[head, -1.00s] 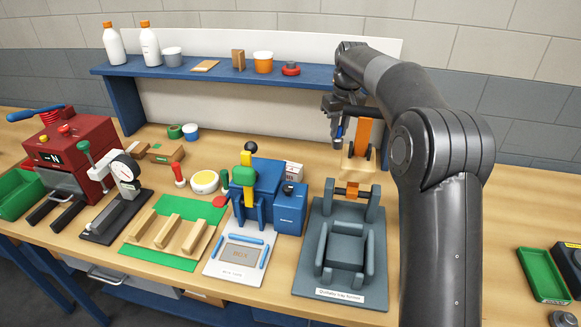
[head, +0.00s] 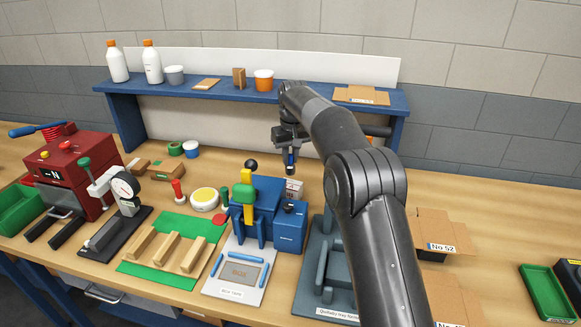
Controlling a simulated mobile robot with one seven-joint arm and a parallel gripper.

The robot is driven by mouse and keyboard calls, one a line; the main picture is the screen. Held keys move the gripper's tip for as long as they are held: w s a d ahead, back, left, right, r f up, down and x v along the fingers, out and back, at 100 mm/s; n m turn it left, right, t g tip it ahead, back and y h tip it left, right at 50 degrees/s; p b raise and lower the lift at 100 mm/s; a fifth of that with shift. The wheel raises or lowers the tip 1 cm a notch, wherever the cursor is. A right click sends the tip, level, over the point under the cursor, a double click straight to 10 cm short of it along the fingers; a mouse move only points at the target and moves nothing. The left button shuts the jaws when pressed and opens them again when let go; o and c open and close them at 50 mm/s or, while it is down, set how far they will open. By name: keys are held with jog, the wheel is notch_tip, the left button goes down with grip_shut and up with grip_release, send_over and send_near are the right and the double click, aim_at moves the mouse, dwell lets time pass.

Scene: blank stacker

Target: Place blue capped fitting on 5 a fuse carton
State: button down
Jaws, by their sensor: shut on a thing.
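My gripper (head: 290,150) is in the middle of the view, in front of the blue shelf and above the bench behind the blue press. A small white carton with reddish print (head: 295,186) stands below the gripper, partly hidden behind the blue box of the press. Its print is too small to read, so I cannot tell whether it is the 5 A fuse carton.
The blue press (head: 262,200) stands in front of the white carton. A grey tray former (head: 312,265) is partly hidden by my arm. Open cardboard cartons, one labelled No 52 (head: 440,247), stand right. The blue shelf (head: 215,90) holds bottles and cups.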

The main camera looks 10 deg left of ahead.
aim_at(291, 165)
jog(key=shift+f, duration=1.95)
jog(key=c, duration=1.4)
grip_release()
jog(key=shift+f, duration=0.15)
jog(key=shift+o, duration=0.2)
notch_tip(291, 165, up, 12)
jog(key=s, duration=0.1)
jog(key=shift+d, duration=0.45)
jog(key=shift+d, duration=0.1)
